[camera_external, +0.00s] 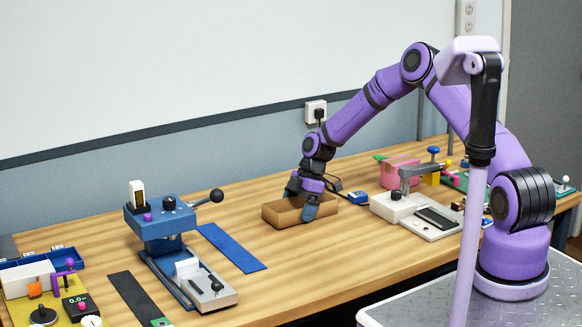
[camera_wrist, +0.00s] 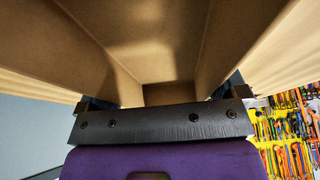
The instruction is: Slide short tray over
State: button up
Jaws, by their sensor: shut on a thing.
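A short tan open tray (camera_external: 283,216) lies on the wooden bench, near its middle. My gripper (camera_external: 302,202) reaches down onto it from above, towards the tray's right end. One blue fingertip shows at the tray's near wall. In the wrist view the inside of the tray (camera_wrist: 150,45) fills the upper middle. My gripper (camera_wrist: 162,92) has its fingers at the left and right there, seemingly shut across the tray's two walls. The exact contact of the fingertips is hidden, and my gripper covers part of the tray in the external view.
A blue strip (camera_external: 232,247) lies left of the tray, with a blue lever press (camera_external: 165,225) beyond it. Bare bench lies in front of the tray.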

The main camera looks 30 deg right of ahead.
jog(key=shift+d, duration=1.5)
jog(key=o, duration=0.6)
jog(key=shift+r, duration=0.1)
jog(key=v, duration=1)
jog(key=shift+r, duration=0.25)
jog(key=shift+d, duration=0.15)
